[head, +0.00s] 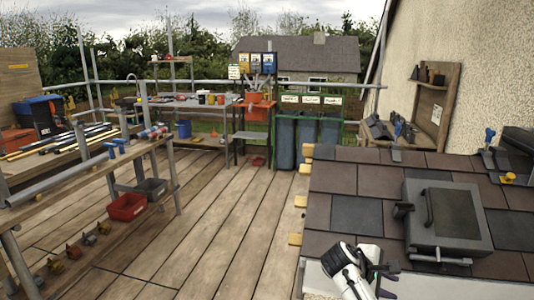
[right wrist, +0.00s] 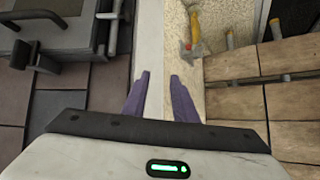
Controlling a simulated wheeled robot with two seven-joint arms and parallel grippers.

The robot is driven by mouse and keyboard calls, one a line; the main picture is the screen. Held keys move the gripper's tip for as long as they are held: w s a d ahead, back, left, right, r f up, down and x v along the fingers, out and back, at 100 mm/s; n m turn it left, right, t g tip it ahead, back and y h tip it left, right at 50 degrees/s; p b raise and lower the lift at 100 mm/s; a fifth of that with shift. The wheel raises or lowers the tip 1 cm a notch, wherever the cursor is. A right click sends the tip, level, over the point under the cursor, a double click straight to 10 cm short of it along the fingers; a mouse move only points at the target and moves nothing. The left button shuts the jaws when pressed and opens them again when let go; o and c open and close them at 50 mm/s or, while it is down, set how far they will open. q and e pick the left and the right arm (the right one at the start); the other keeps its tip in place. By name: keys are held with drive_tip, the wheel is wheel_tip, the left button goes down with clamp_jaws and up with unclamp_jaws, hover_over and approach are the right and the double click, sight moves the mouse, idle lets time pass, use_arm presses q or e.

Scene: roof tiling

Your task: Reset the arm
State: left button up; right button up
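My right gripper (head: 387,282) is at the bottom of the head view, over the pale lower edge of the tiled roof (head: 357,216). In the right wrist view its two purple fingers (right wrist: 162,82) are apart, with nothing between them. They are above a pale strip (right wrist: 151,45) beside the dark tiles (right wrist: 62,110). My left gripper is in neither view.
A grey lidded case (head: 447,215) with a handle sits on the roof, right of my right gripper. A yellow-handled tool (right wrist: 194,35) lies right of the pale strip. A workbench (head: 90,178) stands at left; the deck (head: 215,225) between is clear.

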drive_tip(key=s+a+f+m+t+y, duration=0.1)
drive_tip(key=s+a+f+m+y, duration=0.15)
drive_tip(key=s+f, duration=0.6)
drive_tip(key=s+a+f+m+t+y, duration=0.1)
drive_tip(key=s+a+f+y, duration=0.4)
drive_tip(key=f, duration=0.7)
drive_tip(key=s+a+m+t+y, duration=0.1)
drive_tip(key=s+a+m+y, duration=0.1)
drive_tip(key=s, duration=0.8)
drive_tip(key=s+a+r+m+t+y, duration=0.1)
drive_tip(key=s+a+m, duration=0.3)
drive_tip(key=s, duration=0.6)
drive_tip(key=shift+s+a+r+t+y, duration=0.15)
drive_tip(key=shift+s+a+t+y, duration=0.1)
drive_tip(key=shift+t+y, duration=0.2)
